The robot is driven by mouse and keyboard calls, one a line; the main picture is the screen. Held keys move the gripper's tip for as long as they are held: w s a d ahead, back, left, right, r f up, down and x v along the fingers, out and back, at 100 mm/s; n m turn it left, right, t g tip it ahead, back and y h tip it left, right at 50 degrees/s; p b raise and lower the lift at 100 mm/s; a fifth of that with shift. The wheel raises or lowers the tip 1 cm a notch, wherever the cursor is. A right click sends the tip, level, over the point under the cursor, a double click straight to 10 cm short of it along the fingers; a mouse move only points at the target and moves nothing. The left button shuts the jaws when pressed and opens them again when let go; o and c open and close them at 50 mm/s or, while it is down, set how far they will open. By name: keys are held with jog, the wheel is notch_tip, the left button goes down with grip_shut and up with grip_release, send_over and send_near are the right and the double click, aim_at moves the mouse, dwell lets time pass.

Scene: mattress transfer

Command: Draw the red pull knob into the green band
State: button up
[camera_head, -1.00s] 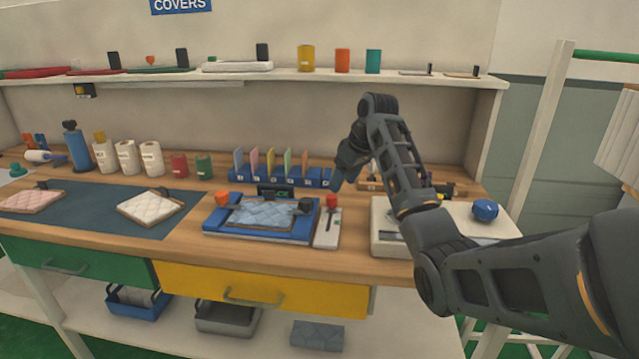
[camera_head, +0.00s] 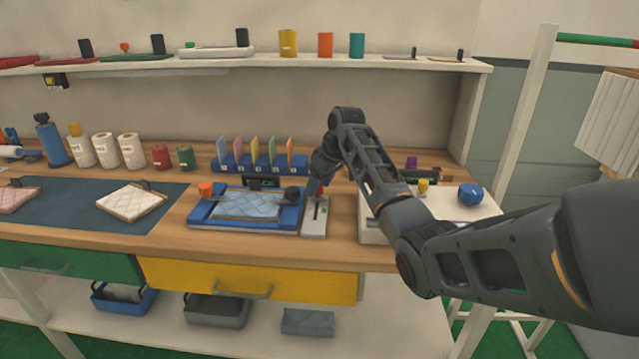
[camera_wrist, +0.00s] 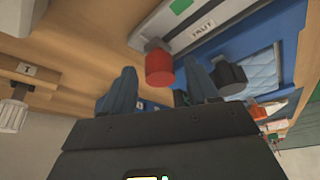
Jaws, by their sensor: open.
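The red pull knob (camera_wrist: 159,66) stands on a light grey slider plate (camera_wrist: 196,24) marked with printed letters. In the head view the knob (camera_head: 320,190) shows partly behind my gripper, at the far end of the plate (camera_head: 314,222). The green band (camera_wrist: 180,5) is on the plate at the top edge of the wrist view, away from the knob. My gripper (camera_wrist: 163,80) is open. Its two fingers lie to either side of the knob in the wrist view; I cannot tell whether the knob is between them in depth. No contact shows.
A blue tray (camera_head: 203,216) with a light blue quilted pad and a black knob (camera_head: 292,194) is close left of the plate. A white box (camera_head: 372,232) with a blue knob (camera_head: 470,194) is to the right. Numbered upright cards (camera_head: 254,150) stand behind.

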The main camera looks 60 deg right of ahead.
grip_shut()
dwell(0.4)
